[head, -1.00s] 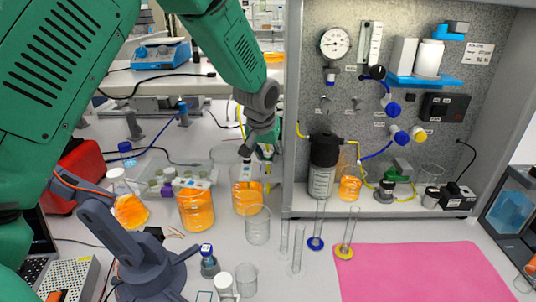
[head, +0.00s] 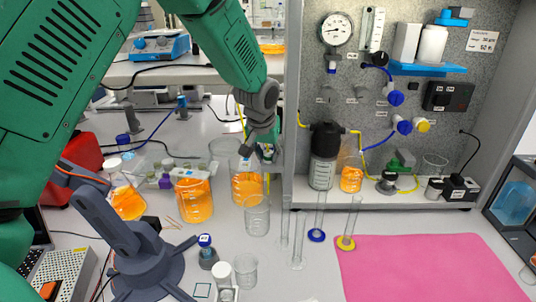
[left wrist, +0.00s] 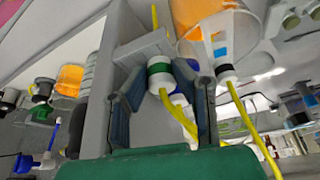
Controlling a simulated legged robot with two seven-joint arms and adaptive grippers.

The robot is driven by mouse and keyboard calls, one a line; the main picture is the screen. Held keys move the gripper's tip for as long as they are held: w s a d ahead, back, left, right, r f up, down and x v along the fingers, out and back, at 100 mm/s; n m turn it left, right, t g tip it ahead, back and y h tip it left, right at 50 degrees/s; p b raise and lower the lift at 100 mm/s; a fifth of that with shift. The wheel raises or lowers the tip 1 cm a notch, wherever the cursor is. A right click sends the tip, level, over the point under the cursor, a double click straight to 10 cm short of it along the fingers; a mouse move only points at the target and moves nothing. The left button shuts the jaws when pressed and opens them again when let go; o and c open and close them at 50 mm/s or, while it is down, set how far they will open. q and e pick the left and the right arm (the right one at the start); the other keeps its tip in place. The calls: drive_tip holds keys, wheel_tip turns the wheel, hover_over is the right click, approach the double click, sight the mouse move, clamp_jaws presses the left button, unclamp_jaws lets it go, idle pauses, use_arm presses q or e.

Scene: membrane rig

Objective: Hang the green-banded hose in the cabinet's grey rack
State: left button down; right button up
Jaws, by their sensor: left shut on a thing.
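My left gripper (head: 262,142) is beside the left outer side of the cabinet (head: 291,110), above and behind the orange-filled beakers. In the left wrist view its two fingers (left wrist: 168,108) are shut on the green-banded hose (left wrist: 159,70). That hose has a white end with dark and green bands and a yellow tube running down between the fingers. A light grey bracket, which looks like the rack (left wrist: 143,47), is close to the banded end; I cannot tell whether they touch. A second hose with a dark band (left wrist: 225,72) hangs to the right. My right gripper is not in view.
Orange-filled beakers (head: 194,202), an empty beaker (head: 256,217) and slim cylinders (head: 298,240) stand below and near the gripper. The cabinet holds a black-capped filter vessel (head: 323,160) and yellow tubing.

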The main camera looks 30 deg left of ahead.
use_arm(q)
drive_tip(key=shift+f, duration=0.1)
drive_tip(key=c, duration=1.3)
unclamp_jaws()
drive_tip(key=shift+o, duration=0.2)
drive_tip(key=v, duration=1.2)
drive_tip(key=shift+f, duration=0.15)
